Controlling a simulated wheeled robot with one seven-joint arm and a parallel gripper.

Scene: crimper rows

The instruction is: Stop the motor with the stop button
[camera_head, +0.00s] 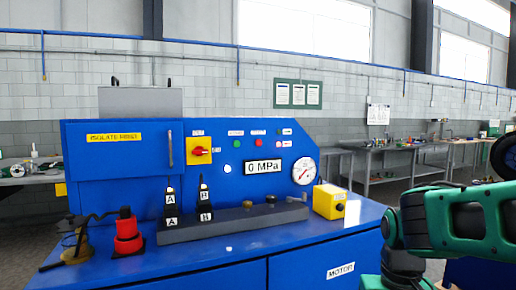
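A blue machine (95,185) with an upright control panel stands in front of me. A small red button (259,132) sits on the panel, right of a green button (236,133); the labels above them are too small to read, so I take the red one as the stop button. A red rotary switch on a yellow plate (198,151) is to the left. A display (263,167) reads 0 MPa. A "MOTOR" label (341,270) is on the lower front. My green arm is at the right, apart from the panel; my gripper is out of view.
A round gauge (304,171) is at the panel's right end. Workbenches line the back wall.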

